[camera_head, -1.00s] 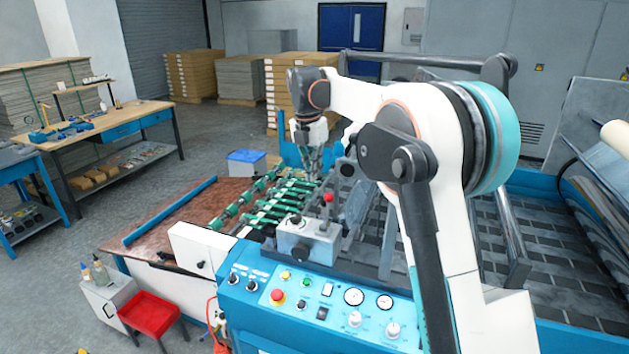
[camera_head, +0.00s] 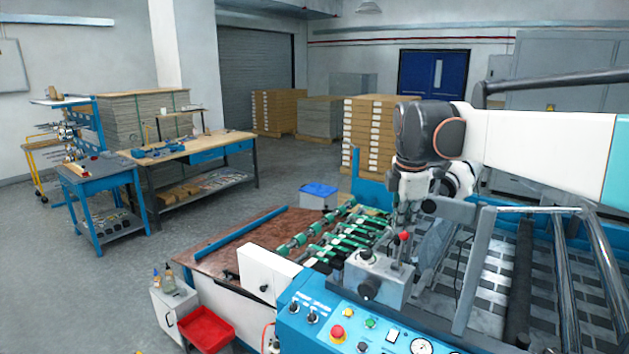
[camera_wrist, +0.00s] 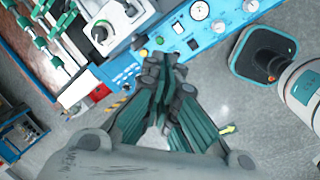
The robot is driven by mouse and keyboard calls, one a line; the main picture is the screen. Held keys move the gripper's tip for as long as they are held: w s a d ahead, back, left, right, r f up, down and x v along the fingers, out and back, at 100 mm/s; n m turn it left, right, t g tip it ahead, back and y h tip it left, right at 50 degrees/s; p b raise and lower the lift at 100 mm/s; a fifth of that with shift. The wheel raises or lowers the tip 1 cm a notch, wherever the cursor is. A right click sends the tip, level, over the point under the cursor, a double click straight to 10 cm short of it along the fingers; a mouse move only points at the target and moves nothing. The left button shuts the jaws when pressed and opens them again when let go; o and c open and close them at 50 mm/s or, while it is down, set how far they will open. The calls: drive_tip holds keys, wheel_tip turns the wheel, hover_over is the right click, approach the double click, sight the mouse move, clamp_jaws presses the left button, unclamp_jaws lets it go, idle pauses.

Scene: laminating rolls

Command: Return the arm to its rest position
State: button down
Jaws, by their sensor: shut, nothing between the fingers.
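My arm reaches in from the right edge of the head view, with its white forearm nearly level and its dark wrist joint above the laminating machine. My gripper shows large in the wrist view (camera_wrist: 164,62), its dark green and grey fingers drawn together and empty. In the head view the gripper hangs under the wrist, small and partly lost against the machine behind it. In the wrist view the fingers overlap the lower edge of the blue control panel (camera_wrist: 202,38), with grey floor below. I cannot tell the height between them.
The control panel (camera_head: 318,318) and a grey block with a red-knobbed lever (camera_head: 380,277) stand near the arm. Metal rails (camera_head: 545,212) run at the right. Green rollers (camera_head: 340,240) lie left of the wrist. Open floor (camera_head: 270,195) lies between machine and workbench (camera_head: 190,152).

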drive_tip(key=s+f+m+t+b, duration=0.2)
drive_tip(key=s+f+m+b, duration=0.3)
drive_tip(key=s+f+m, duration=0.4)
drive_tip(key=s+f+m+t+b, duration=0.2)
drive_tip(key=s+f+m+b, duration=0.3)
drive_tip(key=s, duration=1.5)
wheel_tip(320, 180, down, 8)
drive_tip(key=m, duration=0.4)
drive_tip(key=shift+s+a+m+t+y, duration=0.3)
drive_tip(key=shift+a+y, duration=0.1)
